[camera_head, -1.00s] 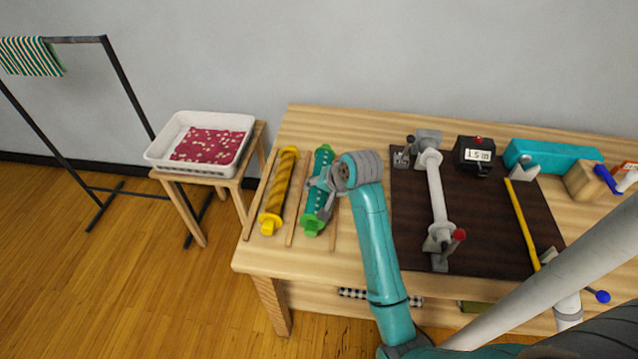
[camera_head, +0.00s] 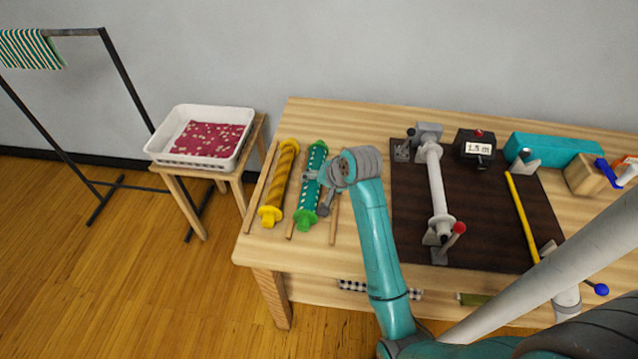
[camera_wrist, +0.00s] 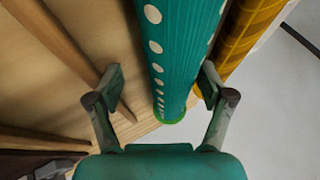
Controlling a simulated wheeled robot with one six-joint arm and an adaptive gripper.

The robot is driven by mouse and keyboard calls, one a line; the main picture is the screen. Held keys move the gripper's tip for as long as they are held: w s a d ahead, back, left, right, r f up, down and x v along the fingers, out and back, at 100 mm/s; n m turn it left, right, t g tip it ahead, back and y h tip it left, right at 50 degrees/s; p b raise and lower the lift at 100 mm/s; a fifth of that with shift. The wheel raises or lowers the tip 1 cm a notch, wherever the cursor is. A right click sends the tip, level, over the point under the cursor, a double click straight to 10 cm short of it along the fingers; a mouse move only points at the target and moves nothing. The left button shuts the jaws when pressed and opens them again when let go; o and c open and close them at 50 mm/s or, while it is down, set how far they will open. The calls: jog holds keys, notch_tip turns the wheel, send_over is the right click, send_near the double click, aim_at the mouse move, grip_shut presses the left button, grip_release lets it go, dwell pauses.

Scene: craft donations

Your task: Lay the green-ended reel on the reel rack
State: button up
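The green-ended reel (camera_head: 311,187), wound with teal, white-dotted fabric, lies lengthwise over the wooden rails of the reel rack (camera_head: 334,222). It is between the middle and right rails, closer to the middle one. My gripper (camera_head: 318,190) is above it with its fingers spread to either side. In the wrist view my gripper (camera_wrist: 161,85) is open, and the reel (camera_wrist: 172,60) passes between the fingers. A gap shows at the left finger; the right finger is close to the reel, and I cannot tell whether it touches. Its green end (camera_wrist: 172,118) shows below.
A yellow reel (camera_head: 280,183) lies just left on the same rack. A dark mat (camera_head: 480,225) to the right holds a grey roller (camera_head: 437,190), a counter box (camera_head: 474,148) and a yellow stick (camera_head: 521,215). A white tray (camera_head: 168,160) stands on a stool.

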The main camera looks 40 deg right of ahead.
jog(key=v, duration=1.2)
dwell(0.6)
